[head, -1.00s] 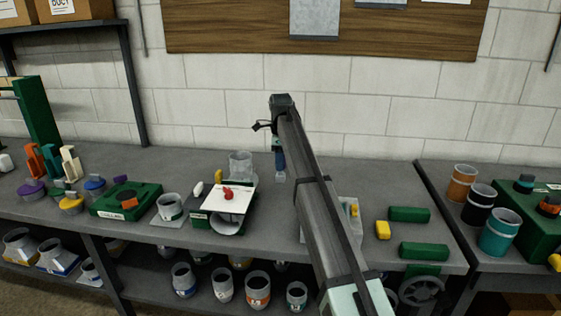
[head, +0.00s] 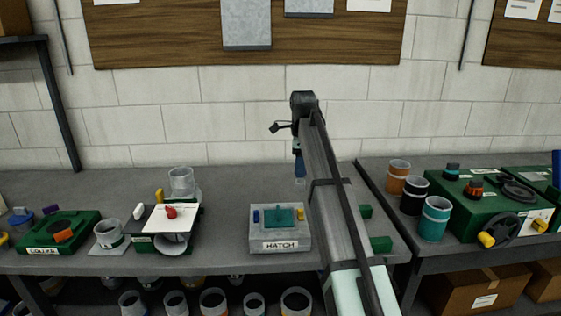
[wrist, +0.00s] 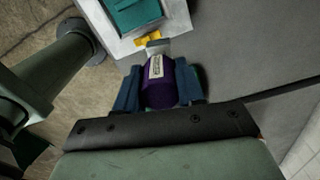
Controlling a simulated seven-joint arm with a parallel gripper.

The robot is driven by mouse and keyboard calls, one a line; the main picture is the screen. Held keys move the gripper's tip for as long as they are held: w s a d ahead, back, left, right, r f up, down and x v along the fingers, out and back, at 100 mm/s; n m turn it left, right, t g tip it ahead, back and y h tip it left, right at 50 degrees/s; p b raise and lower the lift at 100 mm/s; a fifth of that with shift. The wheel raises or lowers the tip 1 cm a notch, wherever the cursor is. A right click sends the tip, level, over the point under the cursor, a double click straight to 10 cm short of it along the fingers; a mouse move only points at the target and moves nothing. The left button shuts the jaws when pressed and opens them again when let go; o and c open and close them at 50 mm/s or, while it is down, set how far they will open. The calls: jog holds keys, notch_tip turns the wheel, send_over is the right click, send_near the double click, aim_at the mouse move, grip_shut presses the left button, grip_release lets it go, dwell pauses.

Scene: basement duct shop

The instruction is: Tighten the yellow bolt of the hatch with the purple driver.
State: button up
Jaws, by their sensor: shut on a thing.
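The grey hatch box (head: 262,243) stands on the bench with a teal lid (head: 279,217) on top and a "HATCH" label on its front. My gripper (head: 299,172) is over the bench behind the hatch box's right side, fingers pointing down. In the wrist view, the blue fingers (wrist: 160,92) are shut on the purple driver (wrist: 158,85), which has a white label. Its grey tip points toward the yellow bolt (wrist: 149,39) at the box's edge, appearing very close in the picture. I cannot tell whether they touch. The driver is not clear in the head view.
Left of the hatch are a unit with a white plate (head: 165,220) and a grey cup (head: 109,234). Green blocks (head: 380,244) lie right of my arm. Orange, black and teal cups (head: 434,219) stand on the right bench. Bare bench shows around the hatch box.

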jog(key=shift+s+f+n, duration=0.25)
jog(key=shift+s+n, duration=0.3)
jog(key=shift+s, duration=0.2)
jog(key=shift+s+f+n, duration=0.2)
jog(key=shift+s+n, duration=0.35)
jog(key=shift+s, duration=0.15)
jog(key=shift+f, duration=0.1)
send_over(300, 209)
jog(key=shift+s+f, duration=0.1)
jog(key=shift+f, duration=2.3)
jog(key=shift+f, duration=0.95)
jog(key=shift+m, duration=1.7)
